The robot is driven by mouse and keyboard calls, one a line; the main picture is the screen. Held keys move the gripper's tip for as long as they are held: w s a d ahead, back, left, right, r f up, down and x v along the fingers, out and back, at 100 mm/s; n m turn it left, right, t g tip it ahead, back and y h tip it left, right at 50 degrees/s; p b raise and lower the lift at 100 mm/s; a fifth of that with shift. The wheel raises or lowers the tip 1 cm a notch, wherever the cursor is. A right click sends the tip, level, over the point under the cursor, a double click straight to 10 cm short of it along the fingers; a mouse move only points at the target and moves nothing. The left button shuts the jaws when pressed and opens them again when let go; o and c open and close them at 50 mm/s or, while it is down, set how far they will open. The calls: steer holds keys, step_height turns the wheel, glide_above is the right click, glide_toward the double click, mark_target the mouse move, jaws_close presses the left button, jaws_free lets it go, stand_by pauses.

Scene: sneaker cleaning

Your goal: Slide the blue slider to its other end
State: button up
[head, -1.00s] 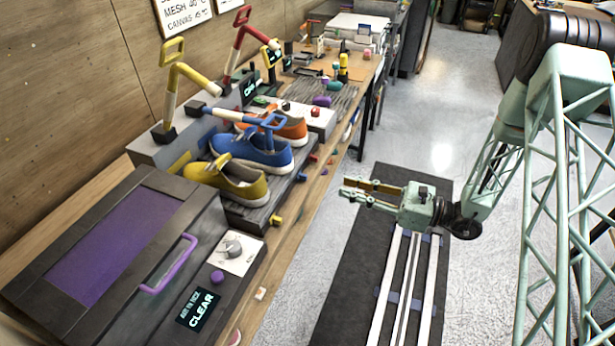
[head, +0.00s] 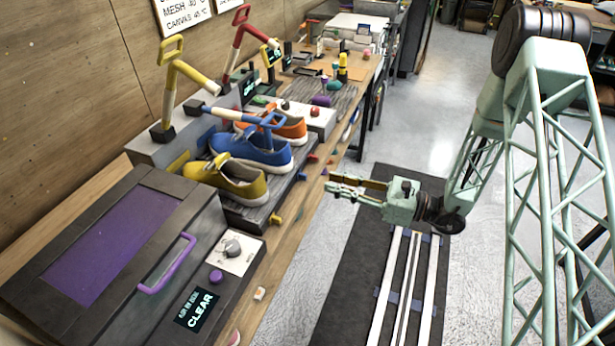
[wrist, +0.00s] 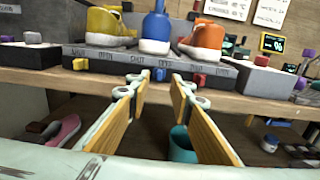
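The blue slider (wrist: 160,74) is a small block on the dark front edge of the shoe rack (wrist: 110,59), below the blue sneaker (wrist: 155,46). It also shows in the head view (head: 302,176). The small labels beside it are too blurred to read surely. A yellow slider (wrist: 80,64) sits to its left and a red slider (wrist: 198,80) to its right. My gripper (head: 329,190) is open and empty in front of the rack, off the table edge. In the wrist view its fingertips (wrist: 160,84) frame the blue slider, with a gap still between them and it.
Yellow (head: 240,182) and orange (head: 285,130) sneakers stand beside the blue one. A dark box with a purple handle (head: 168,265) is at the near left. The aisle floor is clear.

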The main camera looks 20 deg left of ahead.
mark_target(299, 173)
steer(key=shift+w+a+b, duration=0.2)
steer(key=shift+a+b, duration=0.15)
steer(key=shift+a, duration=1.95)
steer(key=shift+w+a+b, duration=0.2)
steer(key=shift+a+b, duration=0.15)
steer(key=shift+a, duration=1.95)
